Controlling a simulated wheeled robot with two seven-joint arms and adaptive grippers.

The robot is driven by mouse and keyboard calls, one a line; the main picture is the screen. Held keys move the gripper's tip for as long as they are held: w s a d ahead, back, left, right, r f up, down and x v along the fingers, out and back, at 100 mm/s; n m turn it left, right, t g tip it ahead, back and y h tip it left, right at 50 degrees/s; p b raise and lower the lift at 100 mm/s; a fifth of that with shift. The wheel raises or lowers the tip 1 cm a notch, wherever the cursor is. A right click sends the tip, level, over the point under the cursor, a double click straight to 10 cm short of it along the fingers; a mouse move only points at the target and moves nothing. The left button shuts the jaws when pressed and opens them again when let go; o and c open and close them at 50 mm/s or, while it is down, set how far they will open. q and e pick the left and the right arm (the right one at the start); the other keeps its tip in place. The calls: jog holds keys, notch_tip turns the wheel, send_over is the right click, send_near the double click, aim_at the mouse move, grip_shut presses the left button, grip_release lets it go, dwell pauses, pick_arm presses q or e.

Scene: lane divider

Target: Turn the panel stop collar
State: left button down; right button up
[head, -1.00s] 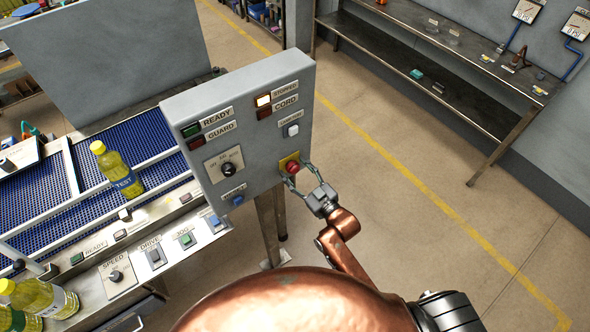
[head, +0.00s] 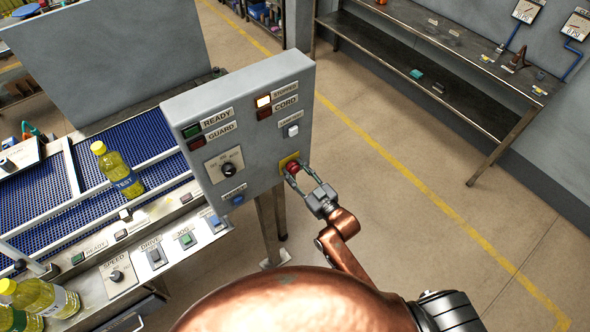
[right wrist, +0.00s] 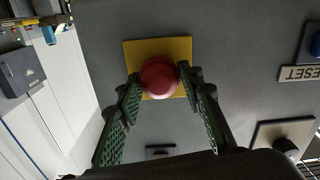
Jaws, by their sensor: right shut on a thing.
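The panel stop is a red mushroom button (head: 292,168) on a yellow square plate (right wrist: 186,58), low on the right side of the grey control panel (head: 262,128). The red button also shows in the right wrist view (right wrist: 159,77). My right gripper (head: 297,174) is shut on it, one finger on each side of the red head. In the right wrist view the green-padded fingers (right wrist: 157,84) touch the button's left and right edges. The collar itself cannot be told apart from the red head. My left gripper is not in view.
The panel also carries a rotary selector (head: 228,169), a white button (head: 292,130), a blue button (head: 238,199) and a lit STOPPED lamp (head: 263,101). A blue conveyor (head: 115,150) with a yellow bottle (head: 118,170) lies left. Open floor (head: 400,190) lies right.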

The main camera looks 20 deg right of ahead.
jog(key=m+p, duration=0.2)
jog(key=shift+r+m, duration=0.15)
jog(key=shift+m, duration=0.15)
jog(key=shift+m+p, duration=1.5)
jog(key=shift+m, duration=0.3)
jog(key=o, duration=1.2)
jog(key=shift+c, duration=0.2)
jog(key=shift+s+d+f, duration=0.15)
jog(key=shift+f, duration=0.05)
jog(key=v, duration=1.1)
jog(key=shift+s, duration=0.35)
